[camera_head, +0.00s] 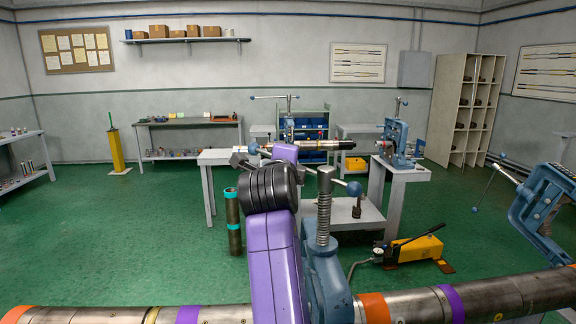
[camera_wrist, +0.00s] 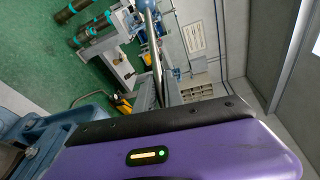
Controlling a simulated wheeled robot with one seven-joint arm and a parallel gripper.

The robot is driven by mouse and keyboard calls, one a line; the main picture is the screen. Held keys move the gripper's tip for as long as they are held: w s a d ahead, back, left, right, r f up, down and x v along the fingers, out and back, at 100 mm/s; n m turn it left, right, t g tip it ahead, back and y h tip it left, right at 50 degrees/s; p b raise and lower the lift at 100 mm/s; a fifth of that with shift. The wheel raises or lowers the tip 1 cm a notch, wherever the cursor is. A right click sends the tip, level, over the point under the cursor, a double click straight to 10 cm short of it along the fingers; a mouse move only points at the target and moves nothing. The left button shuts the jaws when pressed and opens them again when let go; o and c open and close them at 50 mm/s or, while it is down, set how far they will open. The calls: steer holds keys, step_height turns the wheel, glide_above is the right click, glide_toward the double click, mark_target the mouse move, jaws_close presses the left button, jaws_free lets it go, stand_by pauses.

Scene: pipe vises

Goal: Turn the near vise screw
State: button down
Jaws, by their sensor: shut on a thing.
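The near vise (camera_head: 325,285) is a blue body clamped around the long pipe in the foreground of the head view. Its threaded screw (camera_head: 323,212) stands upright, topped by a crossbar handle (camera_head: 335,179) with blue ball ends. My purple gripper (camera_head: 285,153) is at the handle, left of the screw, and is shut on the bar. My black wrist and purple arm hide the fingertips and part of the bar. In the wrist view, my purple hand casing fills the lower part, and blue metal (camera_wrist: 60,118) shows at the left.
The long pipe (camera_head: 480,298) with orange and purple bands crosses the foreground. Another blue vise (camera_head: 545,205) stands at the right. A yellow hand pump (camera_head: 420,249) sits on the green floor behind. Benches with two more vises stand farther back, with open floor at the left.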

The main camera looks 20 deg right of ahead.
steer(key=c, duration=1.5)
jaws_free()
steer(key=shift+r, duration=0.1)
steer(key=shift+o, duration=0.2)
steer(key=b+v, duration=0.2)
steer(key=v, duration=0.5)
steer(key=shift+s, duration=0.35)
steer(key=shift+a, duration=0.15)
